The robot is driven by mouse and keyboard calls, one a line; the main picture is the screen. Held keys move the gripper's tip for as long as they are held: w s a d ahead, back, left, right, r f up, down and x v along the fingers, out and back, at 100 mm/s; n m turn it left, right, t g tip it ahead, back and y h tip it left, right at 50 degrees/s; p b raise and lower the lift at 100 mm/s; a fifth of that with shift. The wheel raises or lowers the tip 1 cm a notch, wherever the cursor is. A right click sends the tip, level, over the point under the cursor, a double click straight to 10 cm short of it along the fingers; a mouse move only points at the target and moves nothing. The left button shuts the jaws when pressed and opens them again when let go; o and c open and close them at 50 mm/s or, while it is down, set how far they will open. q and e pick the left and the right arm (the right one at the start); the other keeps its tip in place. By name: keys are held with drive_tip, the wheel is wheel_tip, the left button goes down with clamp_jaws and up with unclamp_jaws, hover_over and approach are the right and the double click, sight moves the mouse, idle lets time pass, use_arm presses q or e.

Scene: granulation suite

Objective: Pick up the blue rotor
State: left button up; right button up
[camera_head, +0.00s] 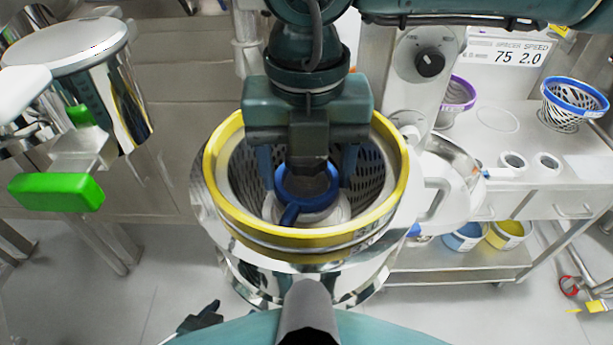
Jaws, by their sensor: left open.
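The blue rotor (308,201) sits low inside a perforated metal basket with a yellow rim (307,239), on a pale hub. It shows as a blue ring with an arm pointing down-left. My left gripper (308,170) reaches down into the basket from above. It is open, its two blue fingers on either side of the rotor. I cannot tell whether the fingers touch it. The gripper's body hides the rotor's far side.
The basket sits in a shiny steel housing (374,283) with a handle at right. A steel cart (500,140) at right carries a purple-rimmed basket (458,93) and a blue-rimmed basket (574,97). A column with a knob (429,62) stands behind. A green-handled steel vessel (57,192) is at left.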

drive_tip(key=c, duration=0.7)
drive_tip(key=shift+c, duration=0.2)
drive_tip(key=shift+r, duration=0.1)
